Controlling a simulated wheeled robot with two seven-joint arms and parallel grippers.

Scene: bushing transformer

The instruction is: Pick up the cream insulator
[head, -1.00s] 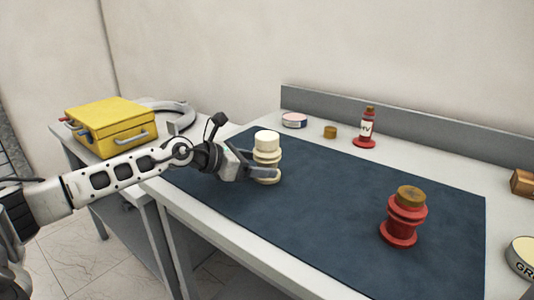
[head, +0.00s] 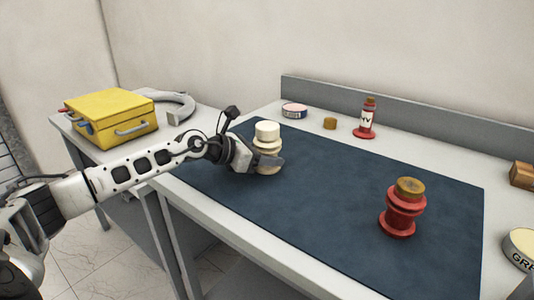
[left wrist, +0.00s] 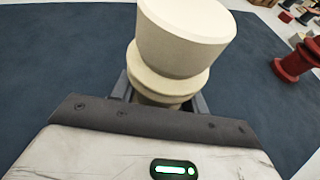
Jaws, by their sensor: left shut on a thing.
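The cream insulator (head: 267,131) stands upright at the left part of the dark blue mat (head: 330,205), with a wide cap on top and ribbed discs below. My left gripper (head: 268,165) is shut on its lower body, with a finger on either side. In the left wrist view the insulator (left wrist: 185,38) fills the upper middle, between the gripper's fingers (left wrist: 165,98). Its base is hidden by the gripper, so I cannot tell whether it touches the mat. My right gripper is not in view.
A red insulator (head: 403,208) with a brown top stands on the mat at right. A grease tin (head: 520,248) and wooden block (head: 522,175) are far right. A yellow case (head: 110,115) sits left.

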